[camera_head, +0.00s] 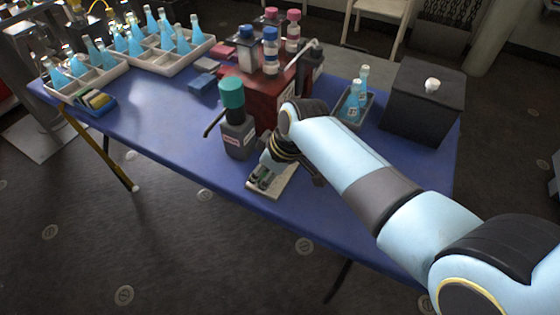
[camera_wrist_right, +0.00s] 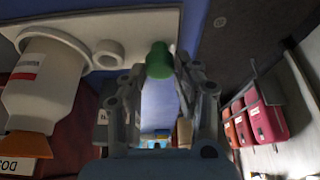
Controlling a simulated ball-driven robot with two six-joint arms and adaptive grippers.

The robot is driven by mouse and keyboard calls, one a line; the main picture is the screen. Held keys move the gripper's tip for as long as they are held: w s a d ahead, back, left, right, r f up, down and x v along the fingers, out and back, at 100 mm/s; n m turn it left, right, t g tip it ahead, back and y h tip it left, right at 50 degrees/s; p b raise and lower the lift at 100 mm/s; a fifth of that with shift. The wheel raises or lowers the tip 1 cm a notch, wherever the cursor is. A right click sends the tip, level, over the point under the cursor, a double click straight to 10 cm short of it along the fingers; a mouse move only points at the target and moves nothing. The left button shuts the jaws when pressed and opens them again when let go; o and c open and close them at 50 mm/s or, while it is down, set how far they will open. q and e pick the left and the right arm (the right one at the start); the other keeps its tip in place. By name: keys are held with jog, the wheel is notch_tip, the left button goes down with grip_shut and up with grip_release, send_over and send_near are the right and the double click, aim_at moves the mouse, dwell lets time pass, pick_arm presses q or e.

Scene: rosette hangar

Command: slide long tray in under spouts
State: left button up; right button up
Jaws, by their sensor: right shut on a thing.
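Two pale compartmented trays of blue-filled bottles stand at the back left of the table in the head view: a narrower one (camera_head: 107,76) and a larger one (camera_head: 171,68). I cannot tell which is the long tray. Metal equipment (camera_head: 58,22) stands at the far left, partly cut off; I cannot make out its spouts clearly. My right gripper (camera_head: 262,180) is low over a small pale plate (camera_head: 287,186) at the table's front edge, far from the trays. In the wrist view its fingers are closed around a green knob (camera_wrist_right: 158,60). My left gripper is out of view.
A teal-capped grey bottle (camera_head: 238,135) stands just left of my right gripper. Behind are a red box (camera_head: 262,95) bearing small bottles, a dark two-bottle tray (camera_head: 344,117) and a black box (camera_head: 424,105). The blue table (camera_head: 150,115) is clear toward the left front.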

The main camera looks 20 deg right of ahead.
jog(key=shift+w+d+b, duration=0.4)
jog(key=shift+w+d, duration=0.45)
jog(key=shift+d, duration=0.25)
jog(key=shift+w+d+b, duration=0.45)
jog(key=shift+w+d, duration=0.45)
jog(key=shift+d, duration=0.25)
jog(key=shift+w+d+b, duration=0.4)
jog(key=shift+w+d, duration=0.45)
jog(key=shift+d, duration=0.25)
jog(key=shift+w+d+f+b, duration=0.1)
jog(key=shift+w+d+b, duration=0.55)
jog(key=shift+w+d, duration=0.3)
jog(key=shift+w+d+b, duration=0.65)
jog(key=shift+w+d, duration=0.05)
jog(key=shift+d, duration=0.45)
jog(key=o, duration=0.8)
jog(key=shift+o, duration=0.2)
notch_tip(320, 180, up, 7)
jog(key=p, duration=0.7)
